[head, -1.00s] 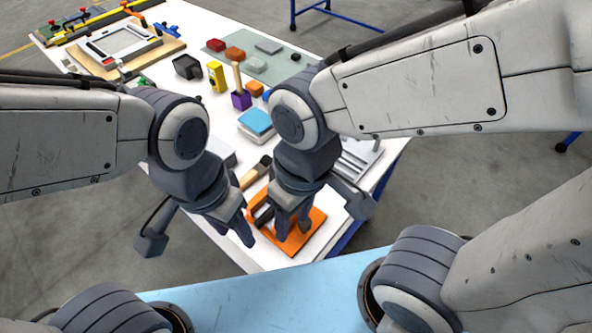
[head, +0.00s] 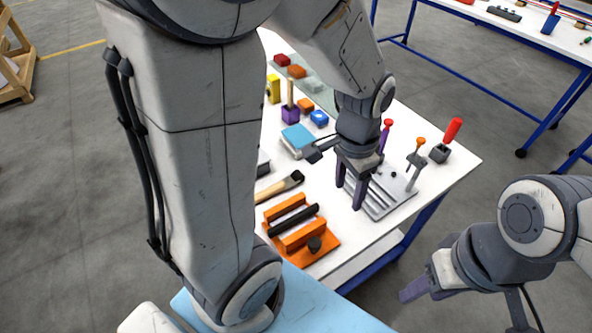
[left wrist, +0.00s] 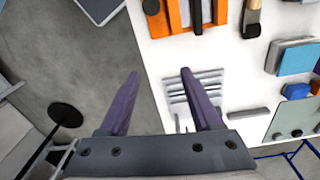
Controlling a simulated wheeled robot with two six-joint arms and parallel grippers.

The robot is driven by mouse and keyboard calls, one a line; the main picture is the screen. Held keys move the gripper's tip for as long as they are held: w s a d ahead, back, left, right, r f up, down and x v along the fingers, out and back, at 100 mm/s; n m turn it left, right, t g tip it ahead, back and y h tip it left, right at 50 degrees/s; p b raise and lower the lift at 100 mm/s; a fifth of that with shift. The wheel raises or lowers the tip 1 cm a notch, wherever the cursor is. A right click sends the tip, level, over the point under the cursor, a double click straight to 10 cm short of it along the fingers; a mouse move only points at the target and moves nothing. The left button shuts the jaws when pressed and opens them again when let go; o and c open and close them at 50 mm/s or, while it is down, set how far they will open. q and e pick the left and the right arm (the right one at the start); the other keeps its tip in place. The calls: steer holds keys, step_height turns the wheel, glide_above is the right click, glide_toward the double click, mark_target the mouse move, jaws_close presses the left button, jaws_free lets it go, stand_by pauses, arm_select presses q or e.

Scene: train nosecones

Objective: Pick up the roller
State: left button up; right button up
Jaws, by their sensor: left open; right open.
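A black cylinder, which looks like the roller (head: 293,219), lies between two orange bars on an orange stand (head: 322,246) at the table's front edge. In the left wrist view the orange stand (left wrist: 180,24) is at the top, with the dark roller (left wrist: 196,13) partly cut off. My left gripper (head: 350,196) is open and empty, to the right of the stand, by a grey ribbed tray (head: 376,205). Its spread fingers (left wrist: 160,73) show in the left wrist view with nothing between them. My right gripper (head: 412,290) is open, low at the right, past the table's edge.
A brush (head: 281,187) lies behind the stand. Upright tools with purple (head: 385,133), orange (head: 420,142) and red (head: 453,130) handles stand behind and right of the ribbed tray. A blue-topped block (head: 298,137) is farther back. My left upper arm hides the table's left part.

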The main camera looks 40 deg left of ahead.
arm_select(q)
steer(key=w+a+f+n, duration=0.1)
steer(key=w+a+f, duration=0.1)
steer(key=a, duration=0.3)
steer(key=w+a+f, duration=0.2)
steer(key=a, duration=0.3)
glide_above(277, 185)
steer(key=shift+n, duration=0.3)
steer(key=f, duration=0.4)
steer(key=f+p, duration=0.1)
steer(key=f, duration=0.3)
steer(key=shift+s+d+f, duration=0.1)
steer(key=shift+s+d, duration=0.1)
steer(key=shift+w+a+f+p, duration=0.1)
steer(key=shift+f+p, duration=0.25)
steer(key=shift+f, duration=1.1)
steer(key=shift+w+a+f+p, duration=0.1)
steer(key=shift+f+p, duration=0.25)
steer(key=shift+f, duration=1.1)
jaws_close()
